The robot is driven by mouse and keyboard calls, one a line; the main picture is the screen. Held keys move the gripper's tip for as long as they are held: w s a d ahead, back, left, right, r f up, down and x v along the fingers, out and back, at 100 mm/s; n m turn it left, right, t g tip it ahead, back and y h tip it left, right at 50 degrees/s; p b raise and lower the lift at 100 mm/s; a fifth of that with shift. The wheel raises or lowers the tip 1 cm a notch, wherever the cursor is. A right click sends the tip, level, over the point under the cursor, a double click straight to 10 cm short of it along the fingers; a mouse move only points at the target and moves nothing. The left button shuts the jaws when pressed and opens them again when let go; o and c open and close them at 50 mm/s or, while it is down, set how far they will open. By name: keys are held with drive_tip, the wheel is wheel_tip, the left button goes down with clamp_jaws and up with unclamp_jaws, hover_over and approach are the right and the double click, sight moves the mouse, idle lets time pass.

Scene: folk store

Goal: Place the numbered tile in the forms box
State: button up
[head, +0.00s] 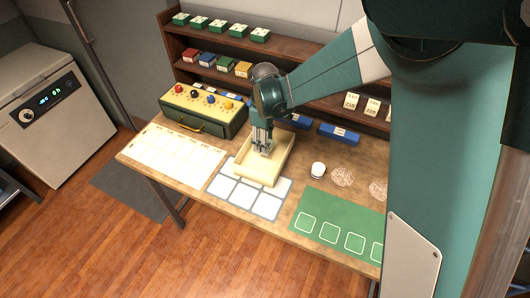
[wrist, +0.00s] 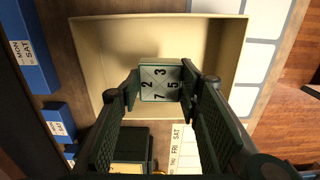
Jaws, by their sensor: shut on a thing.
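The numbered tile (wrist: 161,82) is a pale square with 2, 3, 5 and 7 on its face. It sits between my fingertips in the wrist view. The forms box (head: 254,178) is a shallow, open cream tray on the wooden table; it also shows in the wrist view (wrist: 90,52). My gripper (head: 263,150) points down over the inside of the box. In the wrist view my gripper (wrist: 161,86) is shut on the tile, with the box floor behind it. I cannot tell whether the tile touches the floor. The tile is hard to make out in the head view.
A yellow-topped box with coloured knobs (head: 203,104) stands behind and left of the tray. Blue labelled blocks (head: 339,132) lie behind it. A white grid card (head: 265,206) is in front. A green mat (head: 335,223) and a white round piece (head: 318,169) are at right.

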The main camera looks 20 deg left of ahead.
sight(265, 158)
drive_tip(key=shift+f, duration=1.45)
drive_tip(key=shift+f, duration=1.85)
drive_tip(key=shift+f+b, duration=0.2)
drive_tip(key=shift+b, duration=0.1)
drive_tip(key=o, duration=1)
drive_tip(key=shift+r, duration=0.15)
wheel_tip(265, 158, up, 12)
drive_tip(key=shift+r+p, duration=0.1)
drive_tip(key=shift+p, duration=0.35)
